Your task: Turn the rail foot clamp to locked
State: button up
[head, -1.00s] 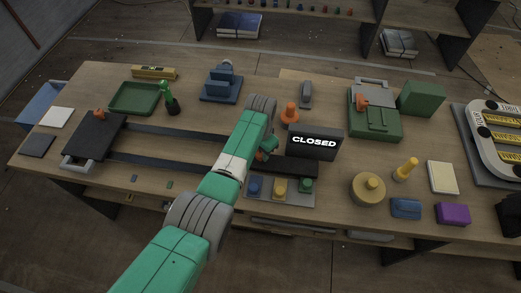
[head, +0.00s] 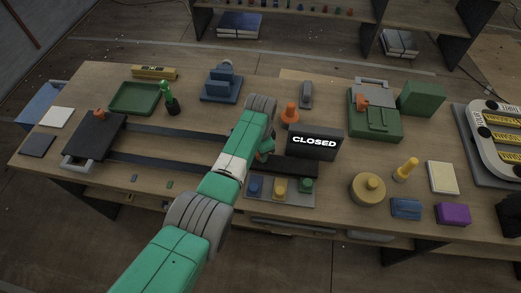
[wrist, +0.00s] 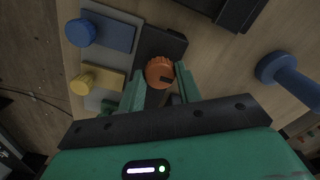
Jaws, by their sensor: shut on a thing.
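An orange round knob (wrist: 159,70), which I take for the rail foot clamp, sits at the end of a black rail in the wrist view. A small dark mark shows on its near right edge. My gripper (wrist: 161,80) has its two green fingers on either side of the knob and is shut on it. In the head view my gripper (head: 266,150) is low over the right end of the black rails (head: 190,165), left of the CLOSED sign (head: 315,143). My arm hides the knob there. I cannot read the clamp's locked or unlocked position.
A panel with blue, yellow and green knobs (head: 280,187) lies close in front of my gripper. An orange cone-like piece (head: 290,113) stands behind it. A black carriage (head: 95,140) sits at the rails' left end.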

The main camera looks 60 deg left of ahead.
jog(key=o, duration=1)
notch_tip(320, 180, up, 8)
jog(key=shift+f+p, duration=0.1)
jog(key=shift+p, duration=1.05)
